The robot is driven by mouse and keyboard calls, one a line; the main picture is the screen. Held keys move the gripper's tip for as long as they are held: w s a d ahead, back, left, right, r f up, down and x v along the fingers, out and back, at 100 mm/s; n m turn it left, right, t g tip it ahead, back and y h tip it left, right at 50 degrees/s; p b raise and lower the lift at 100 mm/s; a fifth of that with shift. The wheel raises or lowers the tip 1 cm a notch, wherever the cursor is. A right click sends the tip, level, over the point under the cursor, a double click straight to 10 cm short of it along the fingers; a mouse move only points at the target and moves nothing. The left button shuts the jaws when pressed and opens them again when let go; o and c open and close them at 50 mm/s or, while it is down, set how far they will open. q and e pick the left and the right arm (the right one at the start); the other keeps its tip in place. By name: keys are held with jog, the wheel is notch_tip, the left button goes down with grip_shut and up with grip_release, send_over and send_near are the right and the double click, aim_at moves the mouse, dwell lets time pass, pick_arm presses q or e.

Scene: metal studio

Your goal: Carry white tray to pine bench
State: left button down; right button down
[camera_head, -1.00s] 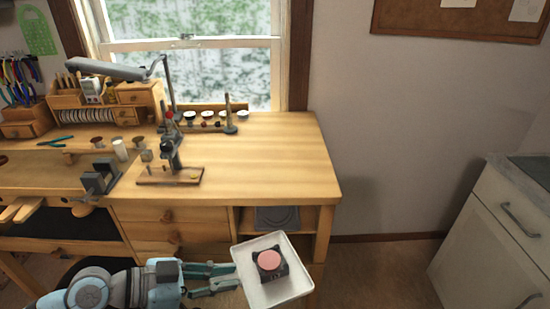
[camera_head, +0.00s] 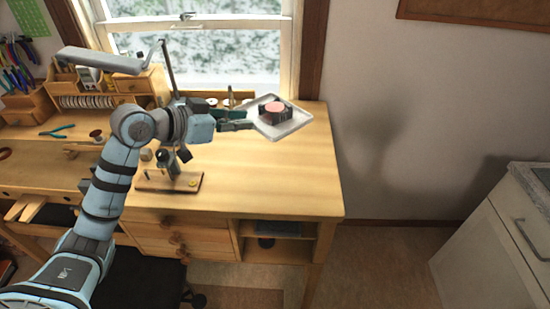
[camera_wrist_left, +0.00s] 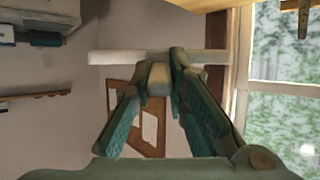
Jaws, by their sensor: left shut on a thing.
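The white tray (camera_head: 290,127) is held in the air above the right part of the pine bench (camera_head: 270,180). It carries a dark block with a round pink top (camera_head: 275,110). My left gripper (camera_head: 250,125) is shut on the tray's left edge. In the left wrist view the tray (camera_wrist_left: 110,57) shows edge-on as a pale bar, with the fingers of my left gripper (camera_wrist_left: 158,75) closed on it. The tray looks slightly tilted in the head view. My right gripper is not in view.
A small stand on a wooden base (camera_head: 165,182) is on the bench left of the tray, partly behind my arm. A lamp (camera_head: 105,60) and wooden organisers stand further left. The bench's right front top is clear. A white cabinet (camera_head: 490,245) stands at the right.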

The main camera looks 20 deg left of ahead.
aim_at(246, 188)
pick_arm(q)
jog(key=shift+w+r, duration=0.1)
jog(key=shift+w, duration=0.2)
jog(key=f, duration=0.6)
jog(key=f+b, duration=0.1)
jog(key=f, duration=0.6)
jog(key=f+b, duration=0.1)
jog(key=f, duration=0.5)
jog(key=shift+s+f, duration=0.2)
jog(key=shift+s, duration=0.05)
jog(key=shift+f+b, duration=0.15)
jog(key=shift+b, duration=0.2)
jog(key=c, duration=1.6)
grip_release()
jog(key=p+v, duration=0.1)
jog(key=v, duration=1.1)
jog(key=shift+r, duration=0.2)
